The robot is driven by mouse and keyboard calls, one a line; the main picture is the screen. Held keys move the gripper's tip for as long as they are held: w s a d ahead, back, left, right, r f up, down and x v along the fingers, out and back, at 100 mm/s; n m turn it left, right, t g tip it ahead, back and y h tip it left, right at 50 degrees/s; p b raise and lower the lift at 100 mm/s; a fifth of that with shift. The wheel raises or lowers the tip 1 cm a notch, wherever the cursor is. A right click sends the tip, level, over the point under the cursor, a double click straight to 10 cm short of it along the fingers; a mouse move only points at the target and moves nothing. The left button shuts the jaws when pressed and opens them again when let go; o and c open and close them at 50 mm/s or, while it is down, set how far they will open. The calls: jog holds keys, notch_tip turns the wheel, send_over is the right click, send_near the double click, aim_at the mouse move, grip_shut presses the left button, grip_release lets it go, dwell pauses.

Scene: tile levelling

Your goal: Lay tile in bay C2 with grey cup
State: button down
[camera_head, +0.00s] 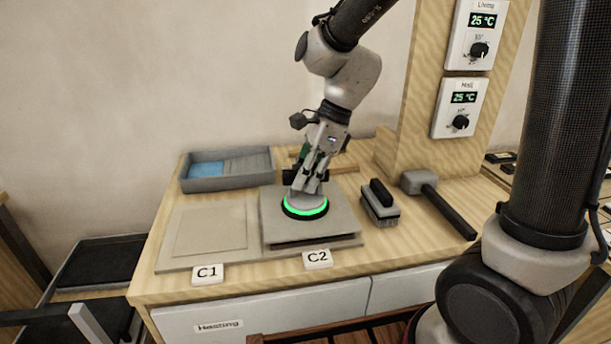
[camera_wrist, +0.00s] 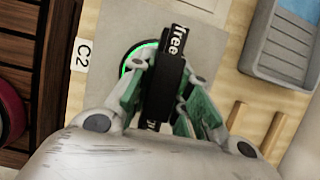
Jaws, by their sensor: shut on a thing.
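My gripper (camera_head: 305,178) is shut on the handle of the grey cup (camera_head: 305,204), a round suction cup with a glowing green ring. In the wrist view the black handle (camera_wrist: 172,75) lies between my fingers, with part of the green ring behind it. The cup sits on a grey square tile (camera_head: 277,224) at bay C2 (camera_head: 340,243). The tile's front edge shows a dark gap above the bay's base, so it looks raised or slightly tilted; contact at the back is hidden. The C2 label (camera_head: 317,259) stands in front.
Bay C1 (camera_head: 208,230) is left of C2, with its label (camera_head: 208,274). A grey tray (camera_head: 227,184) with a blue item stands behind. A brush (camera_head: 380,203) and a black-handled mallet (camera_head: 447,211) lie to the right. A wooden post with two thermostats (camera_head: 460,108) rises behind them.

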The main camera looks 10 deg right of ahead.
jog(key=shift+f, duration=0.75)
dwell(0.8)
jog(key=c, duration=1.3)
grip_release()
jog(key=shift+o, duration=0.2)
